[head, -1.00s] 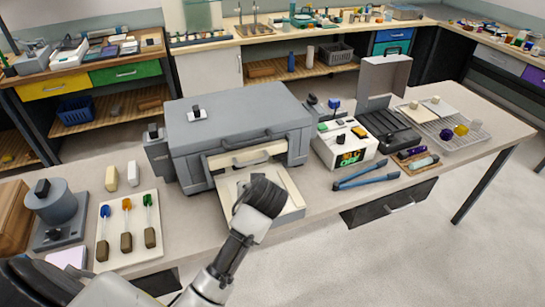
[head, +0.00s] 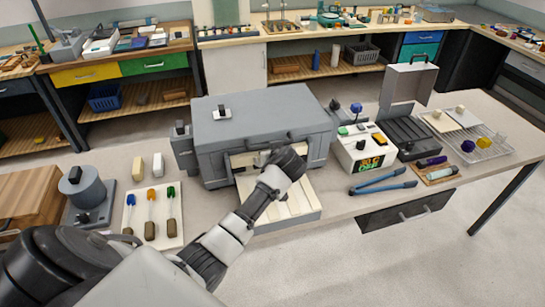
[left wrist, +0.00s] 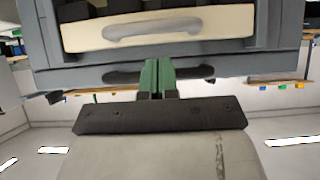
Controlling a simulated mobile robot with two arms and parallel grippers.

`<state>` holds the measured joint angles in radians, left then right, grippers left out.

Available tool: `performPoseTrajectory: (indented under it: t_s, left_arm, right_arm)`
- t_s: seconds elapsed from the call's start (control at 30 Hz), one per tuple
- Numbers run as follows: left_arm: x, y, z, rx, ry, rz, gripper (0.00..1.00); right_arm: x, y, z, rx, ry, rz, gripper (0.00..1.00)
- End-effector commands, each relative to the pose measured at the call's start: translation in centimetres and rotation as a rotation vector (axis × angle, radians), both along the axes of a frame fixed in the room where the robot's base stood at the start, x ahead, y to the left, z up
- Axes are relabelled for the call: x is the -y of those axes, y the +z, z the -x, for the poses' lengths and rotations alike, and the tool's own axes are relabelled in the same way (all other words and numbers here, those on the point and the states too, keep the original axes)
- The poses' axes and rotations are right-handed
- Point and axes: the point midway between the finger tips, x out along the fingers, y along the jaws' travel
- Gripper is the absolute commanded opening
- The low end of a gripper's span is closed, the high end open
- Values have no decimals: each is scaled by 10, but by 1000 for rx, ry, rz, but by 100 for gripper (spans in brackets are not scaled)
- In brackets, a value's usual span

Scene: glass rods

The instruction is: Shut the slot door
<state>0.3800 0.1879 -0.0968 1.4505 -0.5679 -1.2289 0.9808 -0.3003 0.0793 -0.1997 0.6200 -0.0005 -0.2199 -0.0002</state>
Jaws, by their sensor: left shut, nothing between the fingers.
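The grey slotted box (head: 255,115) stands on the bench, with a slot in its front. In the left wrist view, which looks inverted, a cream panel with a grey handle (left wrist: 155,30), apparently the slot door, spans the front beside dark gaps. Its exact position is unclear. A cream tray-like part (head: 300,203) juts from the box's front. My left gripper (head: 287,162) is in front of the slot, hiding much of it. Its green fingers (left wrist: 158,78) are shut and empty near the handles; contact is unclear.
A white panel with several tools (head: 153,215) lies left of the box.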

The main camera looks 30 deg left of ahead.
Motion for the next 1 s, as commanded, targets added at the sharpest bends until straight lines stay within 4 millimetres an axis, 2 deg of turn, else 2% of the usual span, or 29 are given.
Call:
performPoseTrajectory:
  t_s: [0.03, 0.23, 0.67, 0.83, 1.0]
  left_arm:
    - [-1, -6, 0, -6, 0, -1, 0]
    - [-3, -22, -2, -2, 0, -1, 0]
    - [-3, -26, -2, -1, -1, -1, 0]
    - [-2, -40, -2, -1, -1, 0, 0]
    - [-2, -65, -2, -2, 0, 2, 0]
  right_arm:
    - [0, 6, 0, 0, 0, 0, 55]
    - [0, 9, 0, 0, -1, 0, 55]
    - [0, 8, 0, 0, -1, 0, 55]
    - [0, -5, 0, 0, -1, 0, 55]
    - [0, -29, 0, 0, -1, 0, 55]
